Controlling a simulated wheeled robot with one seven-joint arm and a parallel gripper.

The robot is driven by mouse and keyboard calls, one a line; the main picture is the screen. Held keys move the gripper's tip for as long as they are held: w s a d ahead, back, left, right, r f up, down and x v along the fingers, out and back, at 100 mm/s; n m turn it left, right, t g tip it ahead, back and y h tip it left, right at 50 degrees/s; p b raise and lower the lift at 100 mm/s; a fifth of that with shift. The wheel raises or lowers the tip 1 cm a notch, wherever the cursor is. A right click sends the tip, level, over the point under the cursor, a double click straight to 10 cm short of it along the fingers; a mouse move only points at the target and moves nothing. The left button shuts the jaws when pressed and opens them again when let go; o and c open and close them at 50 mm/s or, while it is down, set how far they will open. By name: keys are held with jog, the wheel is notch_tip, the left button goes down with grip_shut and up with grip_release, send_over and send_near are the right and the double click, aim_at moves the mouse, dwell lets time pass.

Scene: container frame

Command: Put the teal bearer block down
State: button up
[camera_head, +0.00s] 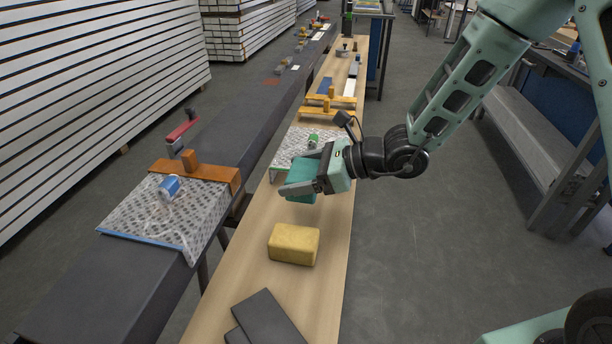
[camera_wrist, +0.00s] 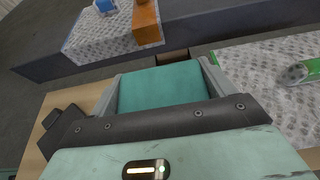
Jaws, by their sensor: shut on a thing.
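The teal bearer block (camera_head: 303,177) is held between the two fingers of my gripper (camera_head: 300,186), over the wooden plank bench (camera_head: 247,262). In the wrist view the teal block (camera_wrist: 163,85) fills the gap between the fingers, and its top face shows. My gripper (camera_wrist: 158,92) is shut on it. The fingers and palm hide part of the block in both views. I cannot tell whether its underside touches the bench.
A patterned sheet (camera_head: 290,150) with a green-topped item (camera_head: 313,139) lies behind the gripper. Another patterned sheet (camera_head: 140,222) covers the dark beam at left.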

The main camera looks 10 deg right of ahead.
aim_at(300, 216)
notch_tip(300, 216, down, 8)
jog(key=shift+r, duration=0.1)
jog(key=shift+b, duration=0.3)
jog(key=o, duration=0.5)
jog(key=shift+f, duration=0.25)
jog(key=shift+o, duration=0.8)
jog(key=shift+r, duration=0.1)
